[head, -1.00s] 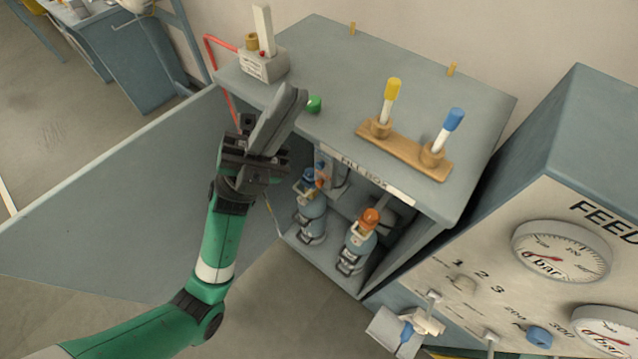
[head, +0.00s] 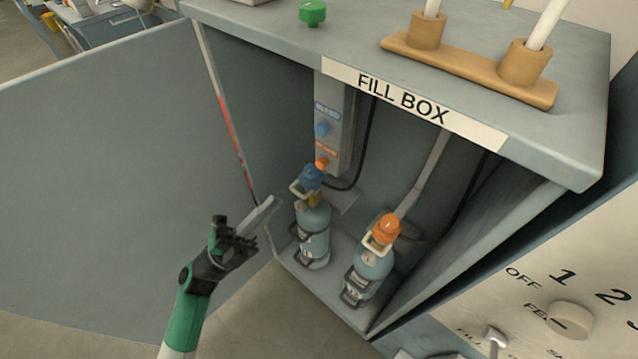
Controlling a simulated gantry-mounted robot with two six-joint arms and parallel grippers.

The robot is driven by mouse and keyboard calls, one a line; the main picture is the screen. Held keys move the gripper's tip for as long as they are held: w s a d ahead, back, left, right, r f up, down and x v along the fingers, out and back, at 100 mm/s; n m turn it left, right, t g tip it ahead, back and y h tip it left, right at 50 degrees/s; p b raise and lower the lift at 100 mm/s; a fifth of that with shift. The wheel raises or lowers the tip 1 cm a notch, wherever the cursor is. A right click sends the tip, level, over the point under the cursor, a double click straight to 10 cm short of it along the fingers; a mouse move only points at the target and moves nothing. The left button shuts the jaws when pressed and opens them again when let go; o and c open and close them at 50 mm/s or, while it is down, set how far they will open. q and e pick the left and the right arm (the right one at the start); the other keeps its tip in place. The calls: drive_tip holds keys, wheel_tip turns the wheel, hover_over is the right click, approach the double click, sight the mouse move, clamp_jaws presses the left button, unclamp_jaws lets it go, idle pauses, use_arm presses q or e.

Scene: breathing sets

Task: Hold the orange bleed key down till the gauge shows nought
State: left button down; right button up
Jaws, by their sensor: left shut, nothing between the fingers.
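A small orange key (head: 321,163) shows on the grey panel (head: 334,95) inside the fill box, under an orange label and just above the blue-topped cylinder. I take it for the bleed key; whether it is pressed I cannot tell. My left gripper (head: 268,207) is shut and empty at the left side of the box opening, pointing up and right. It appears lower than the orange key and left of it, apart from it. No gauge shows in the head view now. My right gripper is not in view.
The blue-topped cylinder (head: 313,232) and orange-topped cylinder (head: 373,268) stand on the box floor. A blue key (head: 322,129) sits above the orange one. The open door (head: 110,190) stands left. The feed panel (head: 535,285) is at lower right.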

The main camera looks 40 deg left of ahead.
use_arm(q)
drive_tip(key=shift+a+f, duration=0.25)
drive_tip(key=shift+f, duration=0.05)
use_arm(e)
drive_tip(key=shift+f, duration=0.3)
use_arm(q)
drive_tip(key=b, duration=0.3)
approach(320, 163)
wheel_tip(320, 163, up, 4)
drive_tip(key=w+d, duration=0.1)
drive_tip(key=d, duration=0.1)
drive_tip(key=shift+w+r+b, duration=0.3)
drive_tip(key=shift+w, duration=0.55)
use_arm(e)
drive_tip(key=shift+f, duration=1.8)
use_arm(q)
drive_tip(key=shift+w, duration=0.4)
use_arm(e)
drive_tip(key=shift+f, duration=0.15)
use_arm(q)
drive_tip(key=shift+w+b, duration=0.45)
drive_tip(key=shift+w, duration=0.15)
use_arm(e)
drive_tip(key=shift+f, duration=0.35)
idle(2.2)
